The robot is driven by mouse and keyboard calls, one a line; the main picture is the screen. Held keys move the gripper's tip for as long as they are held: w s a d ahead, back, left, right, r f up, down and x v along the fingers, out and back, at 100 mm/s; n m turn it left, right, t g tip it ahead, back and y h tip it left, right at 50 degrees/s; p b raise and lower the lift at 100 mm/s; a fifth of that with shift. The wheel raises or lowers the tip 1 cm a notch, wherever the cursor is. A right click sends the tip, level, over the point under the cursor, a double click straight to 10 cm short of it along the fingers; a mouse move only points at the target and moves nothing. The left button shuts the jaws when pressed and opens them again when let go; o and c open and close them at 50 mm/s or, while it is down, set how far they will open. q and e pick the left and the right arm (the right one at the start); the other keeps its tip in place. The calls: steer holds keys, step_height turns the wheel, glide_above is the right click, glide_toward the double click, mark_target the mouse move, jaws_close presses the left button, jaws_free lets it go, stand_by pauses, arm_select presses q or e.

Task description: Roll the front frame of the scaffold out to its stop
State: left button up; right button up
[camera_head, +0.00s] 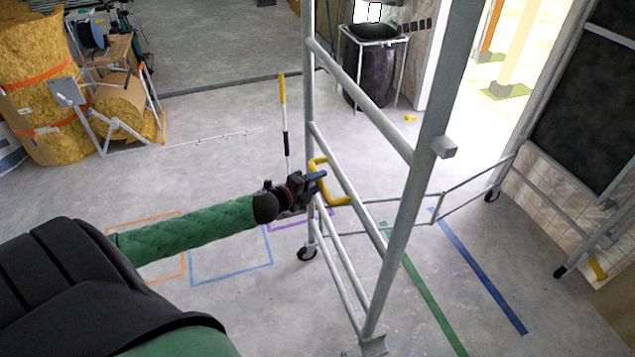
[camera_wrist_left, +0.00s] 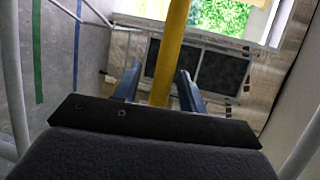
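The front frame (camera_head: 409,215) of the scaffold is a tall grey tube frame on castors, standing upright in the head view. A yellow bracket handle (camera_head: 341,200) sits on its near side. My left gripper (camera_head: 319,182) is at this handle, its arm coming in from the left. In the left wrist view, the yellow handle (camera_wrist_left: 177,32) passes between the two blue fingers (camera_wrist_left: 158,74), which stand apart with a gap showing on the left side. Thin grey bars (camera_head: 468,187) run right from the front frame toward the other scaffold part (camera_head: 590,245) by the wall. My right gripper is out of view.
A green floor line (camera_head: 428,297) runs by the front frame, and a blue line (camera_head: 485,275) lies farther right. Orange and blue outlines mark the floor at left. Insulation rolls (camera_head: 40,90) and a black bin (camera_head: 368,75) stand at the back.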

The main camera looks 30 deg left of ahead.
arm_select(q)
steer(key=shift+w, duration=0.1)
steer(key=b+v, duration=0.2)
steer(key=v, duration=0.6)
steer(key=shift+b, duration=0.35)
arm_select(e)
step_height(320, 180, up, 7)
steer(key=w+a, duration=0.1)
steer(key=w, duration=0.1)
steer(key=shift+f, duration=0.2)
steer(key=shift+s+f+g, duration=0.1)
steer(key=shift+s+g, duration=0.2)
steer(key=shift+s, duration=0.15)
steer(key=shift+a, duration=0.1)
